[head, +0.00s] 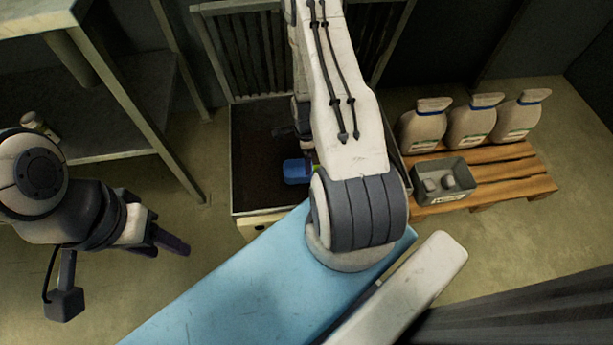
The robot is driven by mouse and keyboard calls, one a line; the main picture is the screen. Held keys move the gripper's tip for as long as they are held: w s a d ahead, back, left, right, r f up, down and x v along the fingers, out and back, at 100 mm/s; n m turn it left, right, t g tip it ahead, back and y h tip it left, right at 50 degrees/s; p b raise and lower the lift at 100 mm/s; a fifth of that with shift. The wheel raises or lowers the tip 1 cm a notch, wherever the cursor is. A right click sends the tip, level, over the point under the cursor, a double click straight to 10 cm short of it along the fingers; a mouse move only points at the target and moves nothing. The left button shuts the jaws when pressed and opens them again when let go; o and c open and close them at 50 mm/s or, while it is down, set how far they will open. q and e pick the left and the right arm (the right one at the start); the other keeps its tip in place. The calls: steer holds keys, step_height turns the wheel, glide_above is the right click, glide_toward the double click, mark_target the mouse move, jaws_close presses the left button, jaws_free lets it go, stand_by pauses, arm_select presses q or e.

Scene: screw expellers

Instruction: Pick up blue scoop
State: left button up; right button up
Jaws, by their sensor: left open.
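The blue scoop (297,172) lies in the dark-filled metal bin (233,165) at the centre of the head view. My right arm reaches over the bin and covers part of it. The dark end of my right gripper (301,135) is just above the scoop, mostly hidden behind the arm, so I cannot tell its jaw state or whether it touches the scoop. My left gripper (163,244) is open and empty at the left, over the floor, well apart from the bin and the scoop.
A grey metal table (120,85) with a lower shelf stands at the upper left. A slatted grate (240,50) stands behind the bin. A wooden pallet (510,170) at the right holds several sacks (470,122) and a grey crate (447,167) with small items. Floor is free between table and bin.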

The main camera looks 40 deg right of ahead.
step_height(320, 180, down, 3)
steer(key=shift+r+b, duration=0.1)
steer(key=shift+b, duration=0.65)
step_height(320, 180, down, 5)
steer(key=b, duration=0.5)
arm_select(q)
step_height(320, 180, down, 8)
steer(key=shift+r, duration=0.1)
arm_select(e)
steer(key=c, duration=1.1)
arm_select(q)
steer(key=shift+r, duration=0.1)
arm_select(e)
steer(key=shift+r, duration=0.1)
